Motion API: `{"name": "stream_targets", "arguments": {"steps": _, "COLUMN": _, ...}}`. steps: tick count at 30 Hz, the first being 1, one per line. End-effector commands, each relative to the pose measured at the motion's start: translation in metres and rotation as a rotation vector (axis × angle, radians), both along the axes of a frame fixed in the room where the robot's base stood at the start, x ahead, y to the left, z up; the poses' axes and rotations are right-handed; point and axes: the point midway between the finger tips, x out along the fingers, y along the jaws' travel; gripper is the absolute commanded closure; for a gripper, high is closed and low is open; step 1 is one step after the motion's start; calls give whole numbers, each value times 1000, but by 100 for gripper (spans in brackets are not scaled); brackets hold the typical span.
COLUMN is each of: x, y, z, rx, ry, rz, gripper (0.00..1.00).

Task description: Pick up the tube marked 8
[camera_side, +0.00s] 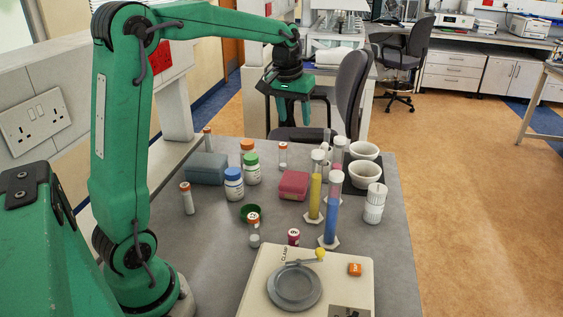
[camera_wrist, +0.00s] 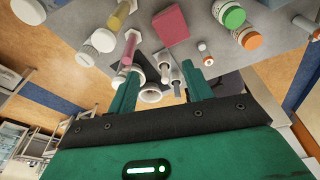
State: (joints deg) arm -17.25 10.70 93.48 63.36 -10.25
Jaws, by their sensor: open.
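Several small tubes with orange caps stand on the grey bench: one at the left (camera_side: 188,200), one at the back left (camera_side: 207,140), one at the back (camera_side: 283,156), and one near the middle (camera_side: 253,226). A mark shows on the middle one's cap, but I cannot read any 8 for certain. An orange-capped tube also shows in the wrist view (camera_wrist: 205,52). My gripper (camera_side: 291,120) is open and empty, high over the back of the bench. In the wrist view its two green fingers (camera_wrist: 162,80) are spread apart, with nothing between them touching.
Tall cylinders, yellow (camera_side: 315,194) and blue (camera_side: 332,211), stand right of centre beside white bowls (camera_side: 366,175). A pink box (camera_side: 293,185), blue-grey box (camera_side: 206,168) and capped bottles (camera_side: 234,186) stand around the middle. A cream device (camera_side: 262,290) fills the front.

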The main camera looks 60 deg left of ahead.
Motion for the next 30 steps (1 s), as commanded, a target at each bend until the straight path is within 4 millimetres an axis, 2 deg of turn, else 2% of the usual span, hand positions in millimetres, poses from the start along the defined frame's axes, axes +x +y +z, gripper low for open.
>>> {"name": "stream_targets", "arguments": {"steps": 6, "x": 32, "y": 40, "z": -28, "rx": -23, "ry": 47, "rz": 85, "gripper": 50}}
{"name": "stream_targets", "arguments": {"steps": 15, "x": 65, "y": 96, "z": -76, "rx": -53, "ry": 105, "rz": 201, "gripper": 50}}
{"name": "stream_targets", "arguments": {"steps": 24, "x": 81, "y": 150, "z": -134, "rx": -85, "ry": 162, "rz": 314, "gripper": 50}}
{"name": "stream_targets", "arguments": {"steps": 30, "x": 84, "y": 173, "z": -162, "rx": -98, "ry": 185, "rz": 362, "gripper": 50}}
